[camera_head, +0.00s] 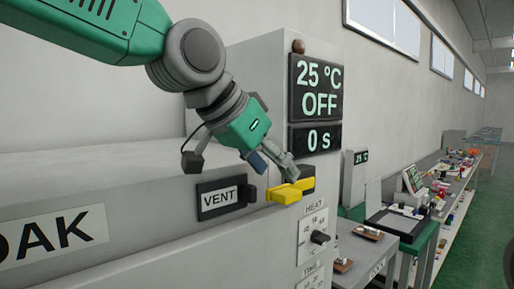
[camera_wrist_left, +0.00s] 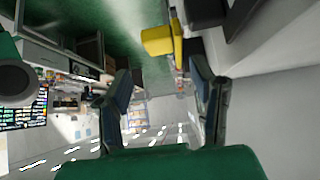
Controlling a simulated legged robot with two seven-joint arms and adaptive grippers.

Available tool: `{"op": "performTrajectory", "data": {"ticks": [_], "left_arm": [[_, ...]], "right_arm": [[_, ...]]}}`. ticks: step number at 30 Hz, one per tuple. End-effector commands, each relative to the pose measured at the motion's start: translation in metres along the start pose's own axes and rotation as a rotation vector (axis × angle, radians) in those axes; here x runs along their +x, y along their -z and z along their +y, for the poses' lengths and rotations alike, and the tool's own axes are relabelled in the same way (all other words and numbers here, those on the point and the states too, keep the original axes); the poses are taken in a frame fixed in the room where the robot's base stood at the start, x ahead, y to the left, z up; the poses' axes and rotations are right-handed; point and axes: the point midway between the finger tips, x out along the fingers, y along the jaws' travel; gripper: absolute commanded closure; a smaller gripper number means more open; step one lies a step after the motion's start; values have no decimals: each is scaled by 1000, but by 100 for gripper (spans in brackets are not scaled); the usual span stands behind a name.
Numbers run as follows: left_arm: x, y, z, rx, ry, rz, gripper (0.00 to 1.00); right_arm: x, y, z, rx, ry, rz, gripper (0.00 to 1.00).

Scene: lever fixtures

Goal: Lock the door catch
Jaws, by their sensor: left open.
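The door catch is a yellow lever (camera_head: 286,192) on a black mount at the front right corner of the grey oven-like cabinet. It sticks out sideways, roughly level. My left gripper (camera_head: 275,167) is just above it in the head view, its fingers pointing down and to the right. In the left wrist view the yellow lever (camera_wrist_left: 160,41) shows beyond the fingertips, towards the top. The left gripper (camera_wrist_left: 163,88) is open with nothing between its fingers. I cannot tell whether a finger touches the lever. My right gripper is not in view.
A black VENT handle (camera_head: 222,197) sits left of the lever. A HEAT knob (camera_head: 319,237) is below it. Dark displays (camera_head: 316,88) reading 25 °C, OFF and 0 s stand above. To the right, benches with small items line the wall (camera_head: 430,120).

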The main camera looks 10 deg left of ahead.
Motion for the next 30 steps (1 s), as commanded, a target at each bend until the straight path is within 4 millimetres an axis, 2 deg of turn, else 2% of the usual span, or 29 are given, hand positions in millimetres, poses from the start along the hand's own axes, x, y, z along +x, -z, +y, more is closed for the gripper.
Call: {"op": "performTrajectory", "data": {"ticks": [1, 12, 17, 24, 25, 27, 29, 30], "left_arm": [[-11, 0, 0, 0, -4, 4, 49], [-54, 0, -1, -1, -4, 2, 49], [-63, 0, -1, -1, -1, 1, 49], [-63, 0, -1, 0, 1, -1, 49], [-63, 0, -1, 0, 0, -1, 56], [-64, 0, -2, 1, -8, 4, 81], [-66, 0, -5, 8, -30, 19, 100], [-69, 0, -8, 14, -57, 39, 100]], "right_arm": [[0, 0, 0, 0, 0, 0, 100], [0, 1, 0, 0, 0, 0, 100], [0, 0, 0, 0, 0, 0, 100], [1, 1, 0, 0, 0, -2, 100], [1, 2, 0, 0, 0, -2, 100], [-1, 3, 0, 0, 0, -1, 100], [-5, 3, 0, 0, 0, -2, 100], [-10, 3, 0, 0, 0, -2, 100]]}}
